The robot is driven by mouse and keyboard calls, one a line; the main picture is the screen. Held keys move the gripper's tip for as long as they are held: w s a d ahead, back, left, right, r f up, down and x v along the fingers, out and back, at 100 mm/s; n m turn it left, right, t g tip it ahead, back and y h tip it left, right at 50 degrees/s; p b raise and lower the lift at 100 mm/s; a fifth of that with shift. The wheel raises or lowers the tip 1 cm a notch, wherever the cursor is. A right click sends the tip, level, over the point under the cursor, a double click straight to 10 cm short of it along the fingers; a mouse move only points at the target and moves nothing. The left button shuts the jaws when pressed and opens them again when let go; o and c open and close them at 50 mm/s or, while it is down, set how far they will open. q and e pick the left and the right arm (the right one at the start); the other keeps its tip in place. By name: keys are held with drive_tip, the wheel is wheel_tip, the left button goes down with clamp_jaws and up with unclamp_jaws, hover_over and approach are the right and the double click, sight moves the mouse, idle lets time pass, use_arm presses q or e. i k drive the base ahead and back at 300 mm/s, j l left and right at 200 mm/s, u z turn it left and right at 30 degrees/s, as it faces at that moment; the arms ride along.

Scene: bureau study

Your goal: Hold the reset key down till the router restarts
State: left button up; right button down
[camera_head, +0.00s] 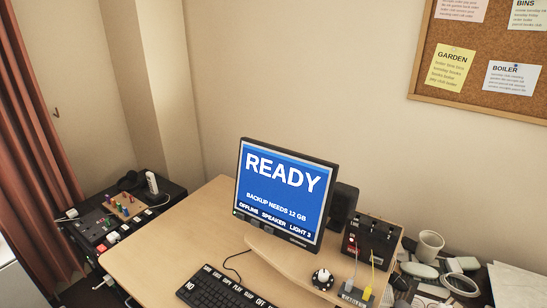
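A black box (371,240) with small fittings on top stands on the desk right of the monitor. A grey box (355,296) with a yellow cable and a grey cable plugged in sits in front of it, partly cut off by the lower edge. Neither gripper is in view.
A round black-and-white dial (322,279) stands on the desk (165,245). A white mug (429,246) and cluttered small items are at the right. A black unit (110,221) with a pegged wooden board stands at the left. The desk's left part is clear.

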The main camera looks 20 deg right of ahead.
sight(350, 248)
drive_tip(key=z, duration=1.35)
